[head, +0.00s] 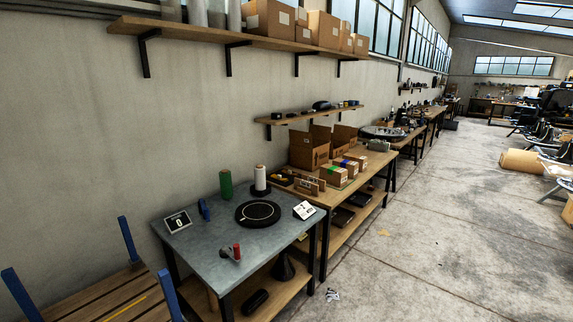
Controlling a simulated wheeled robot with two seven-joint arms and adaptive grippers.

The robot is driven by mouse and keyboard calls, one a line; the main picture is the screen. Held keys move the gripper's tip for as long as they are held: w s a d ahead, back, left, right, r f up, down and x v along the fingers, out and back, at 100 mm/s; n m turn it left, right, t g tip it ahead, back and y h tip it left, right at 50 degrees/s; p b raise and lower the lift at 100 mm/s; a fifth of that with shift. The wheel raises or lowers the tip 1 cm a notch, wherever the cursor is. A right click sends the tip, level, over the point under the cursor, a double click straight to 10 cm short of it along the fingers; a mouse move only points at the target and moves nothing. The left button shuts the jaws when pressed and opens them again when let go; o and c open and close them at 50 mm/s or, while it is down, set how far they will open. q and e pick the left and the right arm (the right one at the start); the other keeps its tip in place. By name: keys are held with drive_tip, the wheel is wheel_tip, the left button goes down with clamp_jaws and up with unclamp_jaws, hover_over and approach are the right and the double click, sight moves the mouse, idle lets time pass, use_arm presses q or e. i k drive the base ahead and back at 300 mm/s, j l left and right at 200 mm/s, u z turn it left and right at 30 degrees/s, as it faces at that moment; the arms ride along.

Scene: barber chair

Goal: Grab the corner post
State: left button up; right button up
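Several blue upright posts stand at the corners of a low slatted wooden platform (105,297) in the lower left of the head view. One blue post (128,240) rises at the platform's back corner, near the wall. Another blue post (20,295) is at the far left and leans a little in the picture. A third blue post (170,296) is at the platform's right corner, close to the grey table's leg. The lower ends of the left and right posts run out of the picture. Neither of my grippers is in view.
A grey-topped table (190,240) with a black round plate (257,213), a green roll (225,184) and a white roll (260,178) stands right of the platform. A wooden bench with boxes continues behind it. Concrete floor (420,250) is mostly clear at right.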

sight(10, 277)
drive_tip(key=u, duration=1.9)
drive_tip(key=i+z, duration=0.2)
